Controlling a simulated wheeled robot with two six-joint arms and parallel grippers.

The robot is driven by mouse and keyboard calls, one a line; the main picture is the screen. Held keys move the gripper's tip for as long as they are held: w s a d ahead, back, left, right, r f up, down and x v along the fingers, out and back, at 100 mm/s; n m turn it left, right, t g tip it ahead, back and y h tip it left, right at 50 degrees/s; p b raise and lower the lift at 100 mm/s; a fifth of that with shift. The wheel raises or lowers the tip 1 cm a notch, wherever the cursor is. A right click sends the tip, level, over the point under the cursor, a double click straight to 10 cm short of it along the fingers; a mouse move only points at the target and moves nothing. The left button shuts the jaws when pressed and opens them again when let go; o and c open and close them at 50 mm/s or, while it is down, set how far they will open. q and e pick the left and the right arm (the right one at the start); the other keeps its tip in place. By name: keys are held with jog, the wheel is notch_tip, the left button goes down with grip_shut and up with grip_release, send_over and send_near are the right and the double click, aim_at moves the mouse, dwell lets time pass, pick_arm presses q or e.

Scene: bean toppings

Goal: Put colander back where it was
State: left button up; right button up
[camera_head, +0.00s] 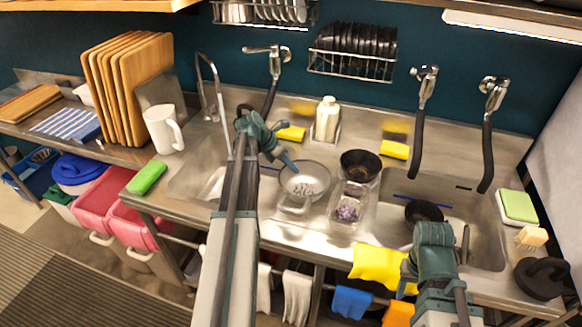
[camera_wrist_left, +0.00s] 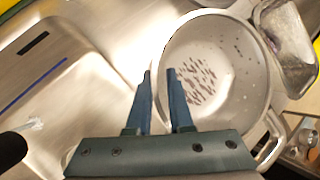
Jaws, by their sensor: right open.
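The colander (camera_head: 306,181) is a round metal bowl with dark specks inside; I cannot tell whether these are holes or beans. It is near the middle of the counter, and it fills the upper right of the left wrist view (camera_wrist_left: 235,85). My left gripper (camera_head: 293,166) is at its upper left rim.
A metal tray (camera_head: 333,221) with purplish beans is right of the colander. A dark bowl (camera_head: 360,165) stands behind it, and another (camera_head: 424,211) is in the right sink. A soap bottle (camera_head: 327,119) stands behind the colander. The left sink (camera_head: 193,183) is beside my left arm.

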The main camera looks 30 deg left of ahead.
pick_arm(q)
jog(key=shift+o, duration=0.6)
jog(key=shift+r, duration=0.25)
jog(key=p+v, duration=1)
jog(key=v, duration=0.2)
jog(key=shift+f, duration=0.1)
